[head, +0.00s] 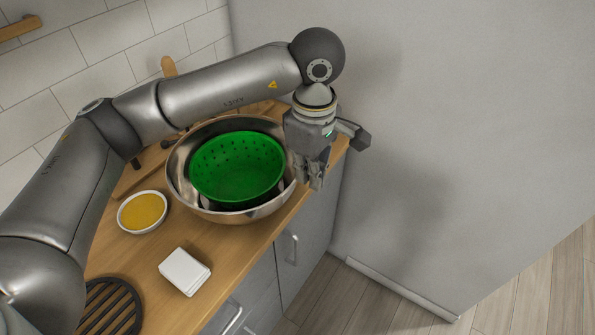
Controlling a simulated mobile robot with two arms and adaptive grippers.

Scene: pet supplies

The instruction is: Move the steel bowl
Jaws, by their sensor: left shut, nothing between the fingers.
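The steel bowl (182,182) is large and shiny and stands upright on the wooden counter near its far right end. A green colander (240,165) with small holes sits inside it. My left gripper (316,184) points down at the bowl's right side, by the rim and over the counter's front edge. Its fingers are shut with nothing between them. I cannot tell whether they touch the rim. My left arm passes above the far side of the bowl and hides part of the counter behind it. My right gripper is not in view.
On the wooden counter (226,252), a small dish of yellow contents (143,212) stands left of the bowl. A white box (185,271) lies in front, and a dark slatted round trivet (112,308) lies nearer. A grey wall (440,130) rises at the right.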

